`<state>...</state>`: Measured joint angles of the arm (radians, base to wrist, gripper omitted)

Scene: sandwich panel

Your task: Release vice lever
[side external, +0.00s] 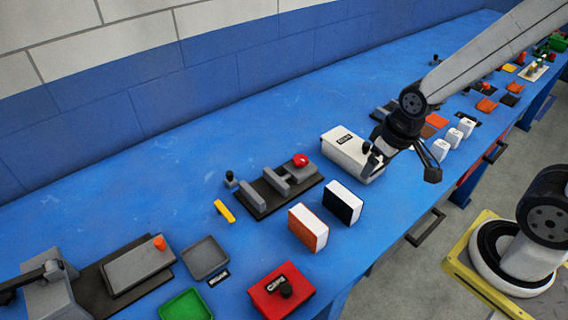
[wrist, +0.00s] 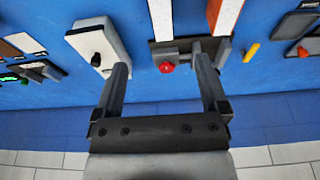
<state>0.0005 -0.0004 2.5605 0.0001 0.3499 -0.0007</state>
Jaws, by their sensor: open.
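The vice (side external: 278,186) has a dark base and grey jaws and sits on the blue bench near the middle of the side view. Its round red knob (side external: 300,160) is at its right end. In the wrist view the red knob (wrist: 167,67) appears between my two fingers, beyond them, with the grey vice jaw (wrist: 200,48) partly behind the right finger. My gripper (side external: 402,168) is open and empty. In the side view it is to the right of the vice, near the white box, apart from the knob.
A white box (side external: 345,153) with a dark knob stands between the vice and my gripper. A white-and-orange block (side external: 308,228) and a white-and-black block (side external: 343,203) stand in front of the vice. A yellow piece (side external: 224,211) lies left of it. Blue bench behind is clear.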

